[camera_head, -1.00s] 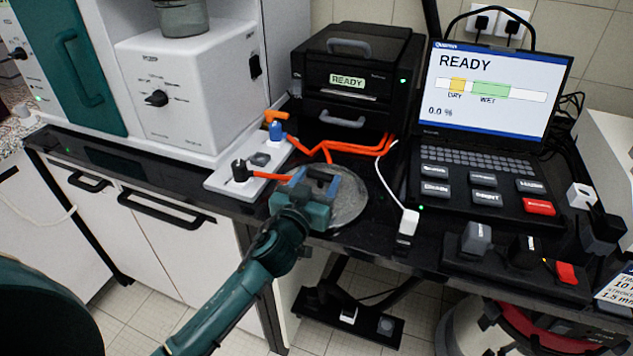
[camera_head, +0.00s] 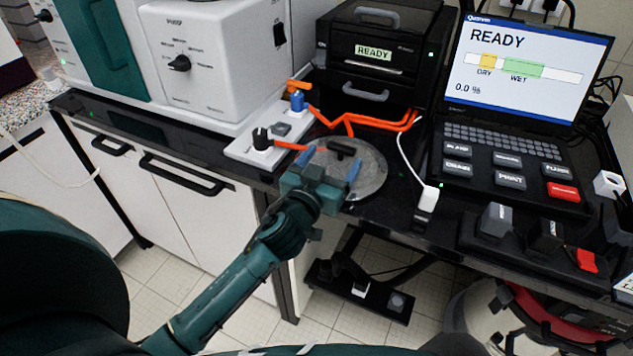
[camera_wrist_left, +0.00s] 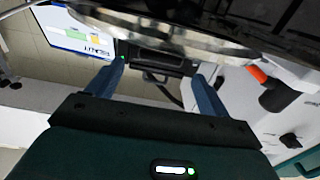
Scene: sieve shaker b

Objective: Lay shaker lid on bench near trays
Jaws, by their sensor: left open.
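The shaker lid (camera_head: 371,180) is a round grey disc with a black bar handle (camera_head: 342,149). It lies flat on the black bench top (camera_head: 390,231), near the front edge, handle up. My left gripper (camera_head: 331,166) is open with its blue fingers apart. It is on the near side of the handle, over the lid's left front part, and hides some of the disc. In the left wrist view the lid's grey rim (camera_wrist_left: 190,44) crosses the top, above the two open fingers. My right gripper is not in view.
A white switch panel (camera_head: 268,144) with an orange cable is left of the lid. A white plug block (camera_head: 428,199) stands to its right, before the laptop (camera_head: 515,150). A black device reading READY (camera_head: 372,65) is behind. The white shaker housing (camera_head: 215,65) is at left.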

